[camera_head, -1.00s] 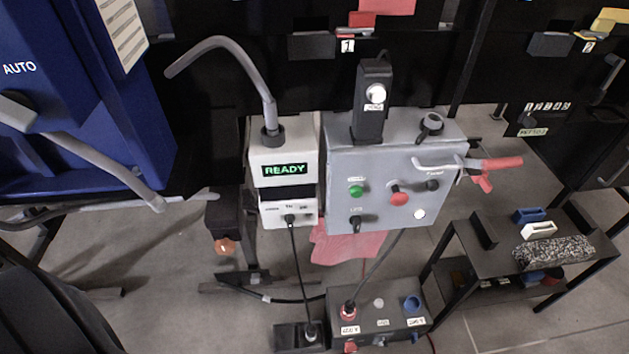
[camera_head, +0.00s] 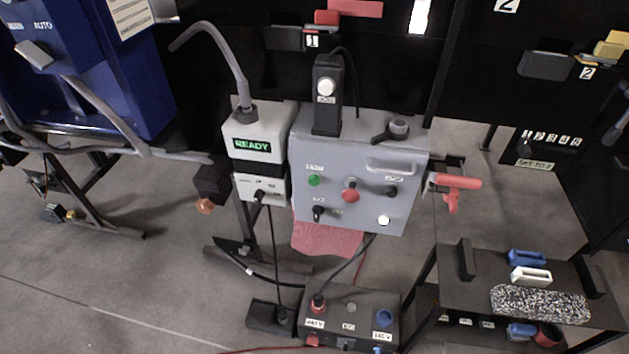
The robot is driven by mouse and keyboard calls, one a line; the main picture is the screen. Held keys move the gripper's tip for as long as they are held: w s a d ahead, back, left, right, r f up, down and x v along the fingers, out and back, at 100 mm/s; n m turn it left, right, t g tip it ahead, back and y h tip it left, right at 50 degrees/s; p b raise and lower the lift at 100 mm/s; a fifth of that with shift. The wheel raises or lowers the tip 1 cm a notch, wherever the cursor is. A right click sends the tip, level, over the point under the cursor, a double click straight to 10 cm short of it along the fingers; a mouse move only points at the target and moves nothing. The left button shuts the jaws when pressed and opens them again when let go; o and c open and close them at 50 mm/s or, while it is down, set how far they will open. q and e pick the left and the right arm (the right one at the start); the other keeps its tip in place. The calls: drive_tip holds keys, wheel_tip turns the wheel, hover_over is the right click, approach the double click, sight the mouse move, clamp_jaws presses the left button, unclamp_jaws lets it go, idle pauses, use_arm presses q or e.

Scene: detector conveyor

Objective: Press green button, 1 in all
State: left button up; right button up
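The green button (camera_head: 314,180) is a small round button on the upper left of the grey control panel's (camera_head: 350,212) front face. A label strip sits just above it. It is in plain sight with nothing in front of it. A red button (camera_head: 351,191) sits to its right, a black knob (camera_head: 392,191) further right, a black switch (camera_head: 318,212) below it and a white round light (camera_head: 384,220) at the lower right. Neither of my grippers shows in the head view, so I cannot see their state.
A white box with a READY display (camera_head: 252,146) stands left of the panel. A red-handled tool (camera_head: 455,183) is at its right side. A dark connector box (camera_head: 350,325) sits below on the floor. A black table (camera_head: 455,290) with small items stands right. Floor shows at left.

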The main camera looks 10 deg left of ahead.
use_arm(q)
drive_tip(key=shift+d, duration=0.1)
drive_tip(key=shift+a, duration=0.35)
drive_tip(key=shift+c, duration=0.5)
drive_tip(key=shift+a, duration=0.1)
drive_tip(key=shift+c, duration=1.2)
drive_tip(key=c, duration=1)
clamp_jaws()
